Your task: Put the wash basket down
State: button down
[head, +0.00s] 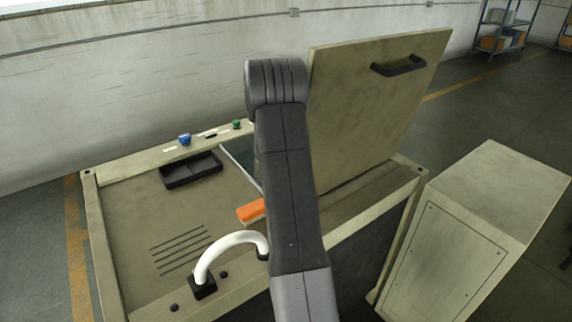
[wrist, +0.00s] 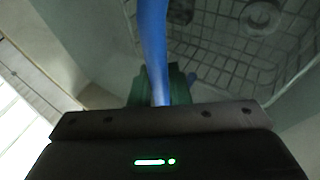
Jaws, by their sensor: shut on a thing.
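In the wrist view, the wash basket (wrist: 215,58) is a wire mesh basket with a blue handle (wrist: 152,40). My gripper (wrist: 160,84) is shut on the blue handle, its green fingers around it. Round metal parts show in the basket. Grey-green walls surround it, but I cannot tell whether it touches the floor beneath. In the head view, my arm reaches over the open basin (head: 242,158) of the wash cabinet (head: 130,225). The basket and my gripper are hidden there behind my arm.
The cabinet's lid (head: 375,110) stands open at the right. An orange brush (head: 251,211), a black tray (head: 190,170), and a curved white pipe (head: 228,241) are on its top. A blue knob (head: 184,139) sits behind the tray. A pale cabinet (head: 470,225) stands right.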

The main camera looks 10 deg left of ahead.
jog(key=shift+f, duration=0.45)
jog(key=c, duration=1.4)
grip_release()
jog(key=shift+f, duration=0.1)
jog(key=shift+o, duration=0.2)
jog(key=v, duration=1.2)
